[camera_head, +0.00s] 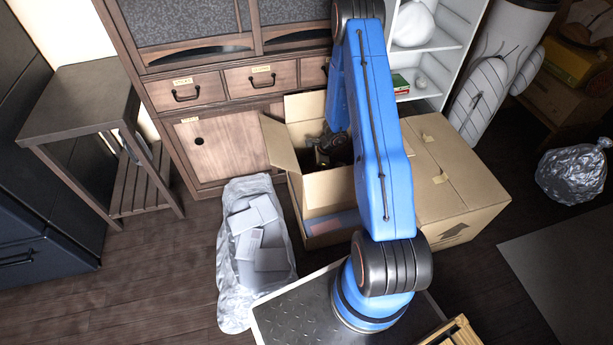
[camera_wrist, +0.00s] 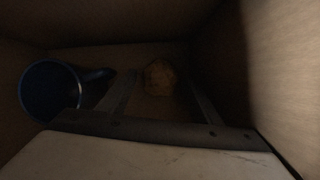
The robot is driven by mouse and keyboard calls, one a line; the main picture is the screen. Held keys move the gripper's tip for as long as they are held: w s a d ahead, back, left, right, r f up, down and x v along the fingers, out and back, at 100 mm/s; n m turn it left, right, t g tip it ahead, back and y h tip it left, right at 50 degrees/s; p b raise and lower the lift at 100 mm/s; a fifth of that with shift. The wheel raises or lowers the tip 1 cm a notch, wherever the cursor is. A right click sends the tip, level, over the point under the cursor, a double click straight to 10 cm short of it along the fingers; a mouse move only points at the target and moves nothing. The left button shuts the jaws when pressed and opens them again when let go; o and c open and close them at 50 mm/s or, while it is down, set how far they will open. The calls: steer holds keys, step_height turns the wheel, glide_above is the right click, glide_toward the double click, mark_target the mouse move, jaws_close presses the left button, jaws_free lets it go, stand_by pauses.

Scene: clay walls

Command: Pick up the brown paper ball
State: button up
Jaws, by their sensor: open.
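The brown paper ball (camera_wrist: 159,76) shows in the wrist view, dim and round, on the floor of a cardboard box near its far wall. My gripper (camera_wrist: 160,88) is open, with one finger on each side of the ball in the picture. I cannot tell whether the fingers touch it or how far short of it they are. In the head view my gripper reaches down into the open cardboard box (camera_head: 328,192), and my arm and the box walls hide the ball.
A dark blue mug (camera_wrist: 50,90) stands left of my gripper inside the box. The box walls are close on both sides. A closed carton (camera_head: 455,175) stands to the right, a bag with grey blocks (camera_head: 230,290) to the left, and a wooden cabinet (camera_head: 225,150) behind.

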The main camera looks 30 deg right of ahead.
steer(key=shift+x, duration=0.95)
steer(key=c, duration=0.8)
steer(key=shift+r, duration=0.1)
